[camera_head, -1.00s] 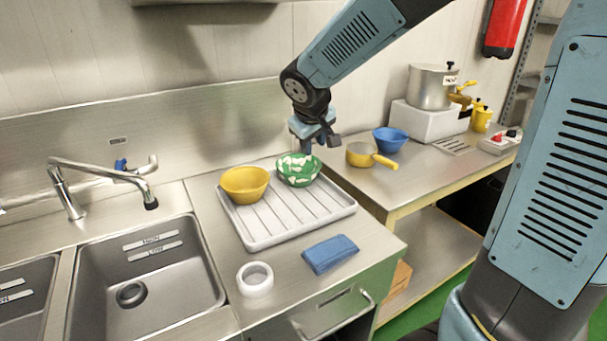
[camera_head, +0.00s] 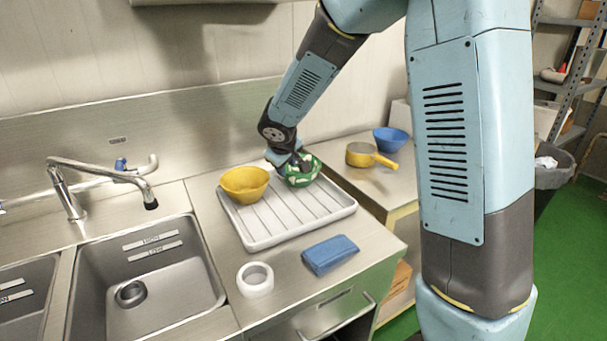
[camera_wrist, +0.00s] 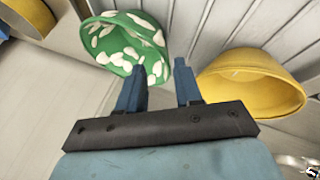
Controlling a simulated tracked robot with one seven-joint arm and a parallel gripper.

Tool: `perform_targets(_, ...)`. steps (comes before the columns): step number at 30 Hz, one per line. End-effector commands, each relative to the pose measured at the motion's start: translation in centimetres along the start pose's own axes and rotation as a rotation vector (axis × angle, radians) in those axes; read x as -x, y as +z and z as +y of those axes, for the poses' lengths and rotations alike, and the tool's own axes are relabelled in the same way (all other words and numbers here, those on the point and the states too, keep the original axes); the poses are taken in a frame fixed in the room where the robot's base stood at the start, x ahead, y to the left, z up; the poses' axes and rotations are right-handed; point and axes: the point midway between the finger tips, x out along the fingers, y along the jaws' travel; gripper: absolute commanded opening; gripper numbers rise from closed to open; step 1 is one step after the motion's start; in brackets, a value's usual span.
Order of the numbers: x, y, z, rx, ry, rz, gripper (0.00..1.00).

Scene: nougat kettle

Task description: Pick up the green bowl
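The green bowl with white patches (camera_head: 302,180) sits at the back right of the white drying tray (camera_head: 284,236). My gripper (camera_head: 290,163) is down at its left and back rim and hides part of it. In the wrist view my two blue fingers (camera_wrist: 161,82) are spread apart. The near edge of the green bowl (camera_wrist: 124,38) reaches in between and under the fingertips; I cannot tell whether they touch it. The yellow bowl (camera_head: 245,183) stands just left of the green one, and it shows right of the fingers in the wrist view (camera_wrist: 256,84).
A blue cloth (camera_head: 330,254) and a white tape roll (camera_head: 255,279) lie in front of the tray. A sink (camera_head: 148,270) with a tap is at the left. A yellow pan (camera_head: 361,154) and a blue bowl (camera_head: 391,139) stand on the side table at the right.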

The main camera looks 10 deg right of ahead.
Motion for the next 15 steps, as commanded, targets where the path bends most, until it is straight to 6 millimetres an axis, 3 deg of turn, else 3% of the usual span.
perform_targets(10,-2.1,-0.1,-0.1,0.001,0.0,-0.001,0.35)
perform_targets(15,-4.2,-0.4,-0.4,0.002,-0.001,-0.002,0.35)
